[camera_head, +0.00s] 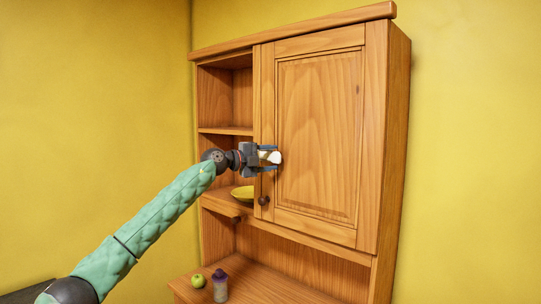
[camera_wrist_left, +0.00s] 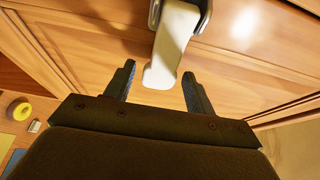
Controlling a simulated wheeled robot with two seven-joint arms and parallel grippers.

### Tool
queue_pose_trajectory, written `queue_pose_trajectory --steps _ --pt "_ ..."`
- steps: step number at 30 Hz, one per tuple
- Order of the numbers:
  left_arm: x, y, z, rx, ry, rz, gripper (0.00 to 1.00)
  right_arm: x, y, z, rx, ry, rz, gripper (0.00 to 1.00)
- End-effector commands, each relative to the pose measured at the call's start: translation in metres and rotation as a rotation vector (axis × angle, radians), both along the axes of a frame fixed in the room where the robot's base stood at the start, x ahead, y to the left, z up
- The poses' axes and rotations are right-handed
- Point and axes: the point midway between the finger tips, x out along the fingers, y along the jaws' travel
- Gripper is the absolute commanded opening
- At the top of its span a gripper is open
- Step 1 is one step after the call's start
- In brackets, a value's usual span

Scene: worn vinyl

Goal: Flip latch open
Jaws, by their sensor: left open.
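The latch (camera_wrist_left: 174,48) is a white lever with a rounded end, set in a grey metal bracket (camera_wrist_left: 206,14) on the wooden cabinet front. In the head view only a small white part of the latch (camera_head: 274,157) shows by the door's left edge. My left gripper (camera_head: 267,158) is open there, its blue-padded fingers apart. In the left wrist view the free end of the lever lies between the two fingertips (camera_wrist_left: 159,72), with a gap visible on each side. The cabinet door (camera_head: 318,135) appears closed. My right gripper is not in view.
A dark round knob (camera_head: 264,200) sits low on the door. A green apple (camera_head: 198,281) and a purple-lidded jar (camera_head: 220,290) stand on the lower counter. The space right of the cabinet is clear.

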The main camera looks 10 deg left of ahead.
Motion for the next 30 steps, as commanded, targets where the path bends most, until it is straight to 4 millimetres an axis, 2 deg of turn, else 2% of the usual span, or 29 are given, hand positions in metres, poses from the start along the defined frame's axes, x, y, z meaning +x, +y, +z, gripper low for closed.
queue_pose_trajectory --steps 11,19,26,30 --pt "0.002 -0.003 0.0 0.0 0.0 0.0 0.53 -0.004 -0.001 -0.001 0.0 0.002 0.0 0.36" --pt "0.002 -0.003 -0.001 0.0 0.0 0.0 0.0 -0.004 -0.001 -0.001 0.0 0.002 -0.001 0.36" --pt "-0.001 0.001 -0.002 0.0 0.0 -0.008 0.0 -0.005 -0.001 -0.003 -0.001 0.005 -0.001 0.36" --pt "-0.011 0.014 -0.003 0.0 0.0 -0.033 0.0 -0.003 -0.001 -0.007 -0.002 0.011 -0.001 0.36"
